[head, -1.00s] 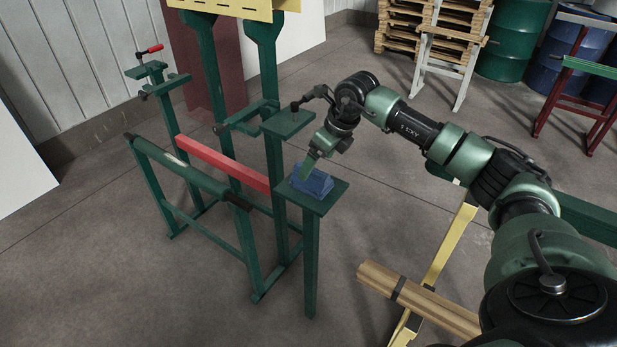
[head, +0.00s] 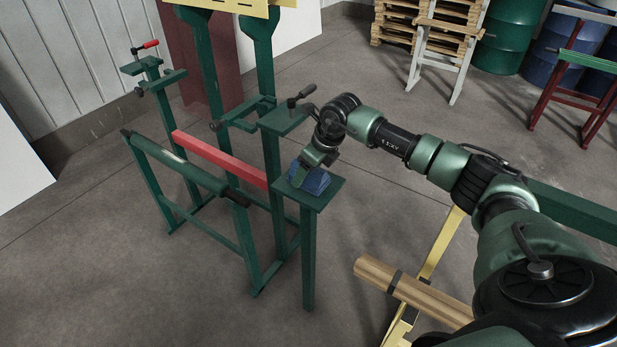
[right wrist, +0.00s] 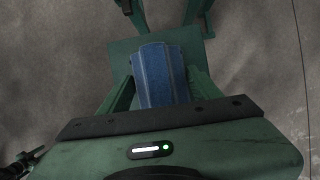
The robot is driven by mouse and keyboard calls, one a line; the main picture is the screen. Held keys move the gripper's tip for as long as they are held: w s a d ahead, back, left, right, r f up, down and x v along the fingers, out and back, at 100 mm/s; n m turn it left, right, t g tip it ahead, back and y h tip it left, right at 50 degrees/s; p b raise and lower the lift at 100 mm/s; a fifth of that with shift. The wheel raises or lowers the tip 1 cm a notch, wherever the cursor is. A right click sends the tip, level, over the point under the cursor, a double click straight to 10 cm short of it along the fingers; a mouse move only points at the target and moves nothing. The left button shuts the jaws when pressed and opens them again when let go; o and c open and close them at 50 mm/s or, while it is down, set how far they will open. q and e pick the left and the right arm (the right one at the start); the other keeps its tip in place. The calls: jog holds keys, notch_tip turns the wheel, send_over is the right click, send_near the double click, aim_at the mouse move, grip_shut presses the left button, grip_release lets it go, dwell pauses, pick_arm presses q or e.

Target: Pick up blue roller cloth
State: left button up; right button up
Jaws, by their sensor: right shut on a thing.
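The blue roller cloth (head: 314,180) is a folded blue bundle on the small green stand top (head: 331,193). My right gripper (head: 304,178) is down at the cloth, with the arm coming in from the right. In the right wrist view the cloth (right wrist: 157,76) lies between the two green fingers of my right gripper (right wrist: 158,88), which are shut on it. Above the stand top behind, I cannot tell whether the cloth is lifted or still touching it. My left gripper is not in view.
A green roller stand (head: 180,165) and a red bar (head: 218,158) are left of the small stand. A green clamp post (head: 284,120) rises close behind the gripper. Wooden beams (head: 420,292) lie at the lower right. Grey floor is open in front.

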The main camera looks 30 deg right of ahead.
notch_tip(320, 180, up, 20)
jog(key=shift+r+b, duration=0.1)
jog(key=shift+b, duration=0.75)
